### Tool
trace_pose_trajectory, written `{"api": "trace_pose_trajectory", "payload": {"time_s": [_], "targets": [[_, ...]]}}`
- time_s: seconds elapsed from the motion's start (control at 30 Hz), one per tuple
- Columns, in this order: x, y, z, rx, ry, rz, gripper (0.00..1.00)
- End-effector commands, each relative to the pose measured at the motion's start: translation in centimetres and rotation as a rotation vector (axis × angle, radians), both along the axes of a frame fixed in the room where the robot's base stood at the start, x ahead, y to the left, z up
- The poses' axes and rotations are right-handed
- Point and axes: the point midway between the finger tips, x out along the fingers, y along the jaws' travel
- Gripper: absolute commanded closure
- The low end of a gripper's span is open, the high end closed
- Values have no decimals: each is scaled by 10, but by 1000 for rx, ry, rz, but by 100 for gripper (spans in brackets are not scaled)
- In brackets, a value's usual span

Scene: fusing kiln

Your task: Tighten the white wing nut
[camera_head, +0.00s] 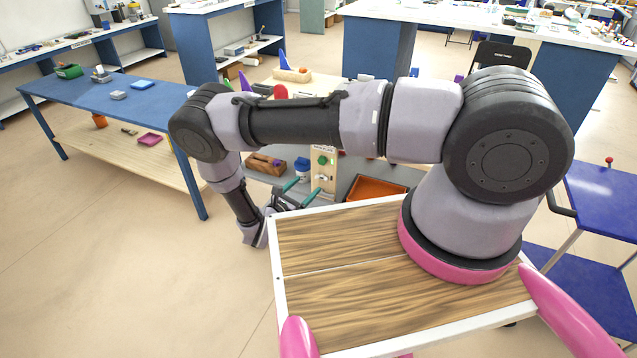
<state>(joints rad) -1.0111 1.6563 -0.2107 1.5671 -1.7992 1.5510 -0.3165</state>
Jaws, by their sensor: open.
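My gripper (306,187) is low in front of the wooden top that carries my arm, with its two teal fingers apart and nothing seen between them. The fingers point right, toward an upright beige board (330,172). The board carries a green knob-like part (322,160) and a small pale part below it (323,177). The pale part may be the white wing nut, but it is too small to tell its shape or how far it is turned. The fingertips appear just left of the board; I cannot tell whether they touch it.
A blue-and-white tub (302,168) and a wooden box (265,163) stand left of the board. An orange-brown tray (375,188) lies to its right. A blue table (125,95) stands at the left, with open floor in front of it. Blue stands (600,195) are at the right.

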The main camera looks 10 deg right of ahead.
Motion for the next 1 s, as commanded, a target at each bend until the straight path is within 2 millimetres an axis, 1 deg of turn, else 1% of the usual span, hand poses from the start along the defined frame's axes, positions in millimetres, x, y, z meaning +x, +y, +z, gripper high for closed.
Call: {"api": "trace_pose_trajectory", "payload": {"time_s": [0.03, 0.1, 0.23, 0.37, 0.47, 0.7, 0.8, 0.9, 1.0], "targets": [[-5, 0, -16, -37, 12, 49, 10], [-10, 1, -31, -73, 24, 101, 10], [-13, 1, -45, -106, 33, 151, 10], [-7, -4, -47, -112, 35, 159, 10], [5, -14, -46, -111, 34, 155, 10], [42, -41, -47, -109, 35, 154, 10], [55, -51, -47, -110, 36, 154, 10], [65, -57, -46, -110, 36, 155, 10], [71, -61, -46, -109, 35, 156, 10]]}}
